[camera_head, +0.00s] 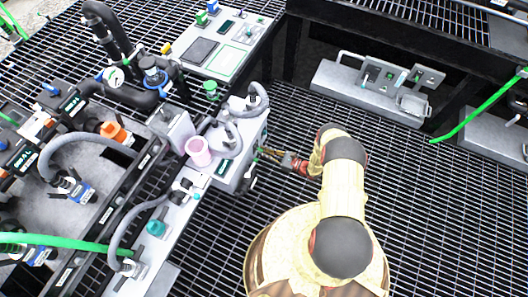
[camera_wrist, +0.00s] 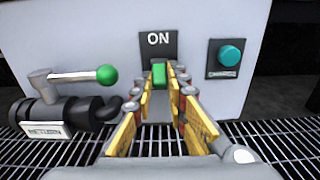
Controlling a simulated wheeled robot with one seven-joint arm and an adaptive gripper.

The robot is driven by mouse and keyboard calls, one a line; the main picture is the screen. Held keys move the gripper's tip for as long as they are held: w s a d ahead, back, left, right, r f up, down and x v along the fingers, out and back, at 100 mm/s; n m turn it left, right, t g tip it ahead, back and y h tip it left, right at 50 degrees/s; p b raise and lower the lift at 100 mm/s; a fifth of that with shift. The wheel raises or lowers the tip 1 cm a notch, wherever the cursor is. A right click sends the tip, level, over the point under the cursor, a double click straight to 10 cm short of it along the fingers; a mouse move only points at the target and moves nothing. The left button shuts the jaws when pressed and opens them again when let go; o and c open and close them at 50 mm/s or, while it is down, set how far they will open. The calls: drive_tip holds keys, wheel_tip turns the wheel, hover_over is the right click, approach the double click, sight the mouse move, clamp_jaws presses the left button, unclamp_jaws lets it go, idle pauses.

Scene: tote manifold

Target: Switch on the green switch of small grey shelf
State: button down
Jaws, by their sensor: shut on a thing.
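The green switch (camera_wrist: 159,74) sits below the word ON on a black plate (camera_wrist: 158,44) in the wrist view. The plate is on the pale grey face of a small grey unit (camera_wrist: 90,30), which also shows in the head view (camera_head: 227,178). My gripper (camera_wrist: 160,82) reaches this face straight on, with its yellow-edged fingers on both sides of the switch and closed on it. The fingertips partly hide the switch's sides. In the head view my gripper (camera_head: 266,153) is at the unit's right side, and the switch is too small to make out.
Left of the switch is a valve lever with a green ball (camera_wrist: 107,74); right of it is a teal button (camera_wrist: 229,55). Another grey switch panel (camera_head: 340,78) stands at the upper right. Open grating lies around my arm.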

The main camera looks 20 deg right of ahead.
sight(259, 149)
drive_tip(key=shift+r+g+h+p, duration=0.6)
drive_tip(key=shift+r+p, duration=0.05)
drive_tip(key=shift+p, duration=0.4)
drive_tip(key=r+g+h+p, duration=0.1)
drive_tip(key=p, duration=0.2)
drive_tip(key=shift+g+h, duration=0.4)
drive_tip(key=g+h+p, duration=0.1)
drive_tip(key=r+g+h+p, duration=0.1)
drive_tip(key=p, duration=0.1)
drive_tip(key=shift+w+a, duration=0.1)
drive_tip(key=shift+w+a+r+g+h+p, duration=0.15)
drive_tip(key=shift+g+h+p, duration=0.15)
drive_tip(key=shift+g+h, duration=0.2)
drive_tip(key=shift+s+r+g+h+p, duration=0.1)
drive_tip(key=shift+g+h+p, duration=0.15)
drive_tip(key=shift+g+h, duration=0.25)
drive_tip(key=shift+w, duration=0.1)
drive_tip(key=c, duration=1.8)
unclamp_jaws()
drive_tip(key=shift+o, duration=0.2)
